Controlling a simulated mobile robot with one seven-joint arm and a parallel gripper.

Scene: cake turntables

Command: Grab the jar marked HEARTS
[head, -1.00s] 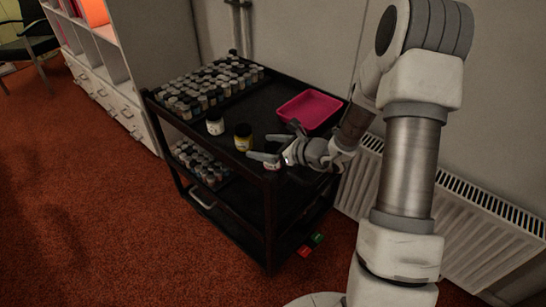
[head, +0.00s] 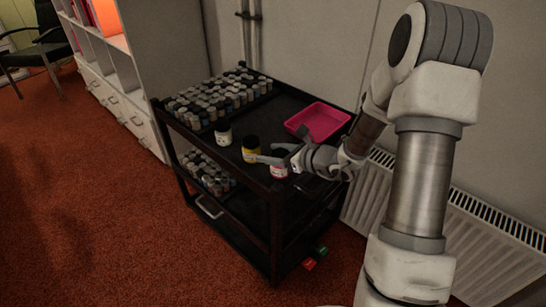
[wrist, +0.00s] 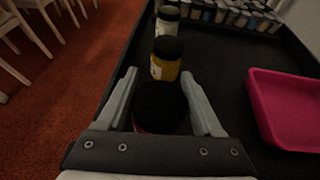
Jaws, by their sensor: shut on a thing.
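My gripper (head: 279,161) is shut on a jar with a black lid and a pink-red label (head: 279,169), at the front right edge of the black cart's top. In the wrist view the jar's black lid (wrist: 160,100) sits between the two fingers (wrist: 163,98). The label's words are too small to read in the head view and hidden in the wrist view. I cannot tell for sure whether the jar is clear of the cart top. A yellow jar (head: 250,149) stands just beyond it, and a white-labelled jar (head: 223,133) stands farther left.
The black cart (head: 277,110) carries rows of small jars (head: 220,95) at its far left and a pink tray (head: 318,121) at its back right. More jars (head: 208,171) are on a lower shelf. A radiator (head: 480,235) and wall are at right.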

